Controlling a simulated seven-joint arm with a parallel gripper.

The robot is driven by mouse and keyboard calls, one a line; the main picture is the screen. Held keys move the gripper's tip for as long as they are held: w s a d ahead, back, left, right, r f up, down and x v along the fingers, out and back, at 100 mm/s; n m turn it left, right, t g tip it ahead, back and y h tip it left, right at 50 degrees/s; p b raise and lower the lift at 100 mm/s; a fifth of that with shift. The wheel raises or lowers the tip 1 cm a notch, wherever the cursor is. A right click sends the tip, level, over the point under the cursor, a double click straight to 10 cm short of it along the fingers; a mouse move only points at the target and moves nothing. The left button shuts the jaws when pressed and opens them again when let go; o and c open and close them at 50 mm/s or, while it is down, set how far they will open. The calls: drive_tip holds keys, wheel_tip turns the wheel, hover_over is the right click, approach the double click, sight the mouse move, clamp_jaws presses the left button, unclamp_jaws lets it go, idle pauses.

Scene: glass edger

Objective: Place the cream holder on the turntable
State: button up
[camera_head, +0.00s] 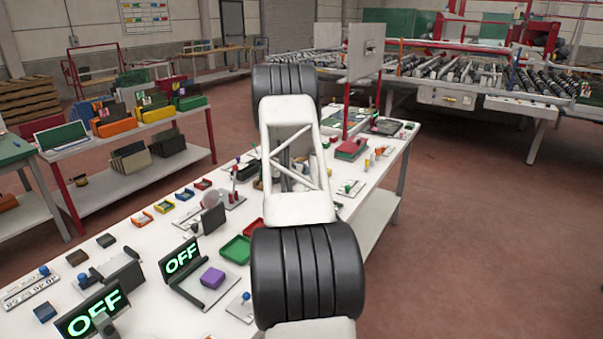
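My own arm, white with thick black ringed joints, fills the middle of the head view. My gripper does not show; it is outside the picture or hidden behind the arm. I cannot pick out a cream holder for certain among the small items on the white table (150,318). No turntable can be clearly made out; a flat dark plate (385,127) lies at the table's far end, but it is too small to identify. The arm covers part of the table's middle and right side.
Two black "OFF" displays (181,259), a purple block (212,278), green tray (236,250) and several small coloured holders crowd the table. A red book-like block (351,149) and upright panel (365,52) stand farther back. A shelf (130,180) stands left; floor at right is clear.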

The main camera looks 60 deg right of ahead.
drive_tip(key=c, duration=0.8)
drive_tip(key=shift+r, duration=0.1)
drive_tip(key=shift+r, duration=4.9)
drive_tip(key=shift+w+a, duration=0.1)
